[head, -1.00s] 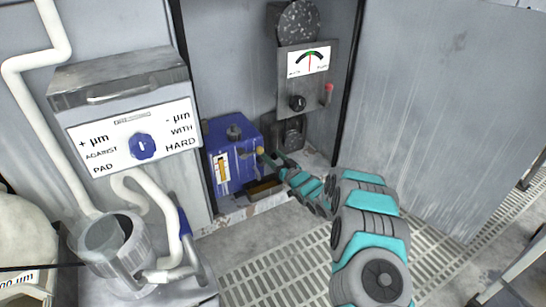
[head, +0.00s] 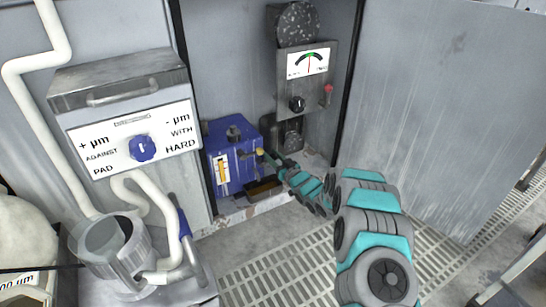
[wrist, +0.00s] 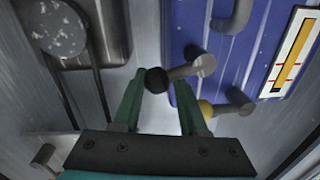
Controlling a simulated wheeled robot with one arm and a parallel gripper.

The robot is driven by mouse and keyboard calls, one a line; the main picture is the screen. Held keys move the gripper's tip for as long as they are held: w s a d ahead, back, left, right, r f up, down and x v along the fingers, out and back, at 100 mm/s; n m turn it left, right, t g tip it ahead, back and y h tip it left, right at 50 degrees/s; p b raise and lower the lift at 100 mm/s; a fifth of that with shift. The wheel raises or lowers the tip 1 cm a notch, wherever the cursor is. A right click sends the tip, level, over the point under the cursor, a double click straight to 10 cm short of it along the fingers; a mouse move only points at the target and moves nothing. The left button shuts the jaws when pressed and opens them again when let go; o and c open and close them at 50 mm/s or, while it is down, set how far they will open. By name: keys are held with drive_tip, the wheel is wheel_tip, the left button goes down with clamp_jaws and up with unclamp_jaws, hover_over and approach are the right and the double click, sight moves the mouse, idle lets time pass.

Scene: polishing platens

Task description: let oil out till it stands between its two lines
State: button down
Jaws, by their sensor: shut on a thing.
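The blue oil box (head: 248,172) stands low in the open cabinet and shows at right in the wrist view (wrist: 262,65). Its white gauge (head: 222,171) holds an amber oil column, and in the wrist view the gauge (wrist: 293,55) has two red lines across it. The amber reaches close to one red line; its exact level is hard to read. My gripper (wrist: 158,92) is shut on a black knob (wrist: 156,80) on a grey stem from the box. A yellow knob (wrist: 206,108) on another stem is beside the right finger. In the head view my gripper (head: 270,158) is at the box's right side.
A dark tray (head: 264,188) sits below the box front. The cabinet door (head: 435,110) stands open at right. A pad dial (head: 143,147) and metal pot (head: 103,240) are at left.

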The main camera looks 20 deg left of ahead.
drive_tip(key=shift+s+a+f+n, duration=0.15)
drive_tip(key=shift+s+f+n, duration=0.05)
drive_tip(key=shift+n, duration=0.2)
drive_tip(key=shift+f, duration=0.1)
drive_tip(key=c, duration=0.8)
unclamp_jaws()
drive_tip(key=o, duration=0.4)
drive_tip(key=shift+r, duration=0.2)
drive_tip(key=v, duration=0.7)
drive_tip(key=shift+s+d+p, duration=0.25)
drive_tip(key=shift+d+p, duration=0.05)
drive_tip(key=shift+o, duration=0.2)
